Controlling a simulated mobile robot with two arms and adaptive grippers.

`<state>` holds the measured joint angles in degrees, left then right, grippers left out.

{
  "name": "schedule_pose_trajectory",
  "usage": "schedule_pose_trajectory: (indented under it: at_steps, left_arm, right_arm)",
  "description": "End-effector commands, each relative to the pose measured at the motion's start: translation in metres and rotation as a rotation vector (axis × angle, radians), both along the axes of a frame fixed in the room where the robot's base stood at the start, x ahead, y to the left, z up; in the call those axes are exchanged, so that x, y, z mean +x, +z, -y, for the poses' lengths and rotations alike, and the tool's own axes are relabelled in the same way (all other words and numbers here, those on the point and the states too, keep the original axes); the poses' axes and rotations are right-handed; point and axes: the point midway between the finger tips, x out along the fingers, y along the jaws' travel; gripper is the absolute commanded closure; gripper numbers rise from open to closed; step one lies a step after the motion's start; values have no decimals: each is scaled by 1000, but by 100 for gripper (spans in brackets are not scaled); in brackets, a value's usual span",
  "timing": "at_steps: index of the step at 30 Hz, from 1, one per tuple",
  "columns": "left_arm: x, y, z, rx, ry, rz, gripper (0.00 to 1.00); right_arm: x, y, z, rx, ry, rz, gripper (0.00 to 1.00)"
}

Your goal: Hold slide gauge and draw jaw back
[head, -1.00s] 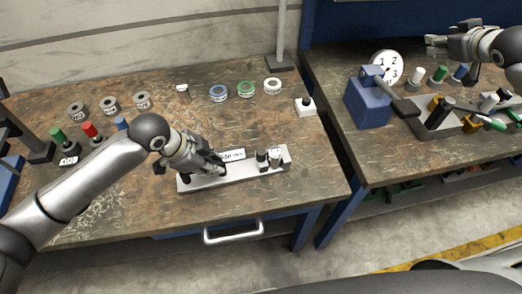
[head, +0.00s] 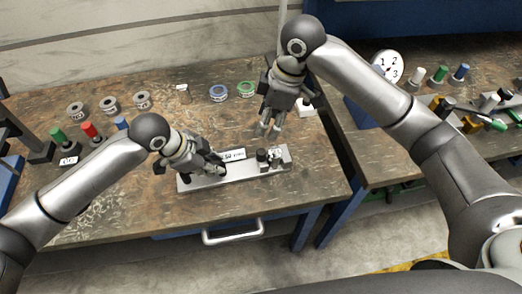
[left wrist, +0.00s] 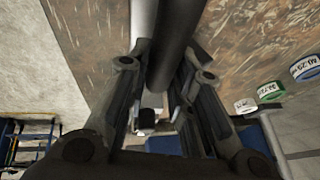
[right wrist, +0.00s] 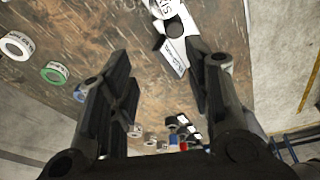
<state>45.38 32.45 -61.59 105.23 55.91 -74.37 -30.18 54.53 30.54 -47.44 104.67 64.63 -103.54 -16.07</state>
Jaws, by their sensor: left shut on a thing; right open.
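The slide gauge (head: 245,176) is a long grey bar lying on the left workbench, with a white label (head: 233,155) along its back. A dark knob (head: 262,156) and a lighter post stand near its right end. My left gripper (head: 216,168) is shut on a dark post at the gauge's left part; the left wrist view shows a dark cylinder (left wrist: 172,60) between the fingers. My right gripper (head: 268,130) is open, pointing down above and behind the gauge's right end. In the right wrist view the gauge's end (right wrist: 172,27) shows beyond the open fingers.
Ring rolls (head: 218,93) and grey rings (head: 110,105) stand at the back of the bench. Green and red capped pieces (head: 88,130) are at the left. A gap separates the second bench.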

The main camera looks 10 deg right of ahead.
Motion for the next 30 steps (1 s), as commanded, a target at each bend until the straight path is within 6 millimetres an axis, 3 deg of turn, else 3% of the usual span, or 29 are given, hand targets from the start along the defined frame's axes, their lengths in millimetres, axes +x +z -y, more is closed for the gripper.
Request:
schedule_pose_trajectory:
  at_steps: [4,12,24,30]
  left_arm:
    - [2,3,0,-4,2,7,100]
    - [2,3,0,-4,2,7,100]
    - [2,3,1,-5,1,7,100]
    - [2,3,1,-5,1,7,100]
  right_arm:
    - [-11,5,-18,-135,105,-23,54]
    - [-17,0,-23,-227,157,-38,54]
    - [-13,-74,-22,-226,155,-40,54]
    - [-11,-102,-22,-223,155,-37,54]
